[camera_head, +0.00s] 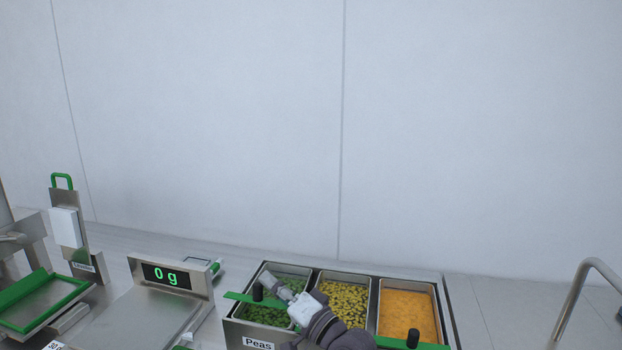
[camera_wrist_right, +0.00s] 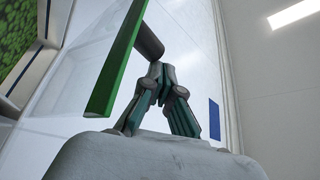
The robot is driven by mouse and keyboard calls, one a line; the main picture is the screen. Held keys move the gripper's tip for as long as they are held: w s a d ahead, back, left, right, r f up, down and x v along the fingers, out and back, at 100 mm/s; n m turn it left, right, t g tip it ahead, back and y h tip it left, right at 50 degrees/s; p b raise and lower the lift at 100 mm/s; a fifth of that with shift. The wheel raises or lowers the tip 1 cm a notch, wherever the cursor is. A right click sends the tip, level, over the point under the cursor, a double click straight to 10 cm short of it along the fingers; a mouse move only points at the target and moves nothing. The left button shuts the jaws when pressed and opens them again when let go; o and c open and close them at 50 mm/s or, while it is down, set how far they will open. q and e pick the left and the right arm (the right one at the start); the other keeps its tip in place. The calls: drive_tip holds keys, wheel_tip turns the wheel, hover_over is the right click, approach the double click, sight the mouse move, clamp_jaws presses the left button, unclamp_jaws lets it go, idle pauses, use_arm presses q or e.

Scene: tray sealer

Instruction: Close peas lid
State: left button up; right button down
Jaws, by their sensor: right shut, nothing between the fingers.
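The peas container (camera_head: 258,343), labelled "Peas", is the left one of three in the counter, with green peas showing inside. Its green lid (camera_head: 236,297) looks like a narrow strip across the opening, with peas visible on both sides of it. The lid's black knob (camera_head: 257,292) stands beside my right gripper (camera_head: 275,288). In the right wrist view the green lid (camera_wrist_right: 113,70) shows nearly edge-on, and the dark knob (camera_wrist_right: 148,42) is at the fingertips of my right gripper (camera_wrist_right: 158,68). The fingers are shut and empty; whether they touch the knob I cannot tell. My left gripper is not in view.
Two more containers hold a yellow-green mix (camera_head: 345,300) and orange food (camera_head: 405,308). Another green strip with a black knob (camera_head: 412,338) lies at the front right. A scale reading 0 g (camera_head: 170,275) stands left. A curved metal bar (camera_head: 580,290) rises at right.

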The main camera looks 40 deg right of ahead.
sight(270, 304)
drive_tip(key=shift+s+a+f, duration=0.1)
drive_tip(key=shift+a+f, duration=0.1)
drive_tip(key=shift+f, duration=0.3)
drive_tip(key=shift+s+a+f, duration=0.1)
drive_tip(key=shift+a+f, duration=0.05)
drive_tip(key=shift+f, duration=0.3)
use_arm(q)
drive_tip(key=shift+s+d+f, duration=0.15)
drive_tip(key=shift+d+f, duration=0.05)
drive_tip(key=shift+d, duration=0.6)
use_arm(e)
drive_tip(key=shift+s+a+f, duration=0.1)
drive_tip(key=shift+f, duration=0.45)
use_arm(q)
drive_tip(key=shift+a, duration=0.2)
